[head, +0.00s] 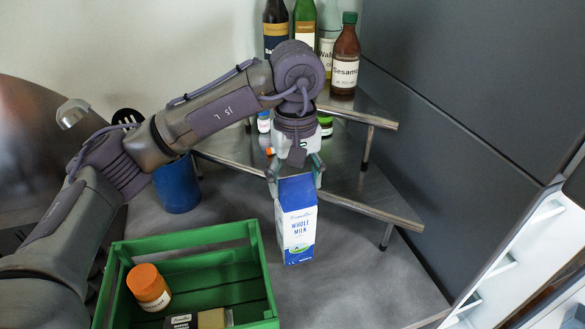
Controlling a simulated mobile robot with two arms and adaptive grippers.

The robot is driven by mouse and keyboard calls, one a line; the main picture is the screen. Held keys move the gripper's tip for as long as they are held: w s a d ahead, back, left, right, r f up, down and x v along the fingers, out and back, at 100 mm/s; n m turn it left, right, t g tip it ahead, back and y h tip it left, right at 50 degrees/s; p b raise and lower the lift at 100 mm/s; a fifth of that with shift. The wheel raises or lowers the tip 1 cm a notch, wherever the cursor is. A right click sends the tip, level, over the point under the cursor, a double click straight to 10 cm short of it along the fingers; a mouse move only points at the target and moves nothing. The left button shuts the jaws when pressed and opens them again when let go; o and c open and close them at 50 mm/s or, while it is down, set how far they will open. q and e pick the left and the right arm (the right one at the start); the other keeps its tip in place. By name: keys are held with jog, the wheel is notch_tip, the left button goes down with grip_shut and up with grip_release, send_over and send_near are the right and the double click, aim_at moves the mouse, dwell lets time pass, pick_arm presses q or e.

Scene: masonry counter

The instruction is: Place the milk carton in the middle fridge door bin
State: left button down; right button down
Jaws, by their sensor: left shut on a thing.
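The milk carton (298,228) is blue and white, labelled "Whole Milk", and stands upright in the middle of the head view. My left gripper (296,175) comes down from above and is shut on the carton's top. I cannot tell whether the carton's base touches the counter. Part of the open fridge door (540,250), with white inner ledges, shows at the right edge. I cannot tell which of its bins is the middle one. My right gripper is not in view.
A green crate (185,240) holding an orange-lidded jar (149,287) stands front left of the carton. A blue cup (177,187) is behind it. A tiered metal corner shelf (372,209) with several bottles is behind the carton. The counter (350,285) right of the carton is clear.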

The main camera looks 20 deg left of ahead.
aim_at(295, 218)
pick_arm(q)
jog(key=shift+f+p, duration=0.65)
jog(key=shift+f, duration=1.35)
jog(key=shift+b, duration=0.3)
jog(key=shift+c, duration=0.5)
grip_release()
jog(key=shift+s+f, duration=0.1)
